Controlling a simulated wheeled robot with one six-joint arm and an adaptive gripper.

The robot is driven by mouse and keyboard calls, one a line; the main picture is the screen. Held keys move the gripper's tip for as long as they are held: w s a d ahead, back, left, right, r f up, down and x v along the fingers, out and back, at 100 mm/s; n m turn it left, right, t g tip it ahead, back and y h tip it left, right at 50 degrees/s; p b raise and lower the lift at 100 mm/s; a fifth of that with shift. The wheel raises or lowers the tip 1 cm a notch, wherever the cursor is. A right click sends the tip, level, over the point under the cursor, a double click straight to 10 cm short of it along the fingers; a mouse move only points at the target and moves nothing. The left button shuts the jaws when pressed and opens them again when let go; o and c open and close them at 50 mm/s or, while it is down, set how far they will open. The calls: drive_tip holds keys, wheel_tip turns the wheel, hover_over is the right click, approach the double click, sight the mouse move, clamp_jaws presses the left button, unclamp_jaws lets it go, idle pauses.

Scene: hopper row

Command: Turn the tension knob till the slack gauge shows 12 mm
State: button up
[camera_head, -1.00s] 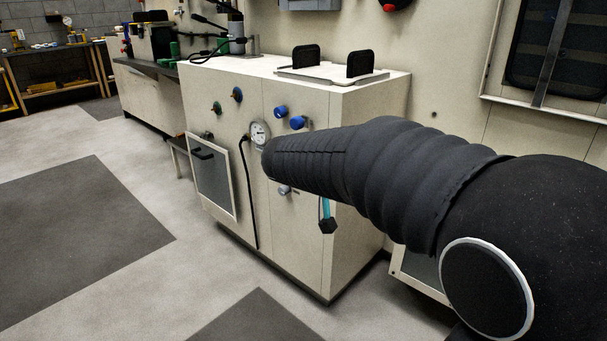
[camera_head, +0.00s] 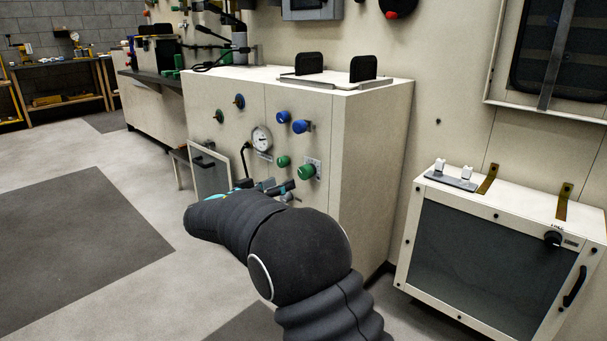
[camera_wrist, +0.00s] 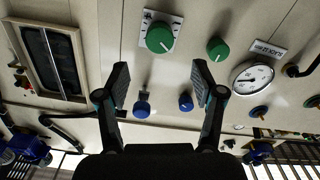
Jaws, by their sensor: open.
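A round white slack gauge (camera_head: 262,138) is on the cabinet's front; it also shows in the wrist view (camera_wrist: 252,78), where its reading is too small to tell. A large green knob on a marked white plate (camera_head: 306,171) sits to its lower right, with a smaller green knob (camera_head: 283,161) between them. The wrist view is upside down and shows the large green knob (camera_wrist: 160,38) and the smaller one (camera_wrist: 217,48). Which is the tension knob I cannot read. My gripper (camera_wrist: 162,70) is open and empty, facing the panel, apart from the knobs. In the head view my arm partly hides it.
Two blue knobs (camera_head: 301,126) are above the green ones. A cabinet door (camera_head: 209,170) with a handle stands at the panel's left. A low glass-fronted box (camera_head: 490,250) is on the right. Open floor (camera_head: 150,290) lies to the left.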

sight(302, 174)
drive_tip(key=x, duration=1)
drive_tip(key=c, duration=1.2)
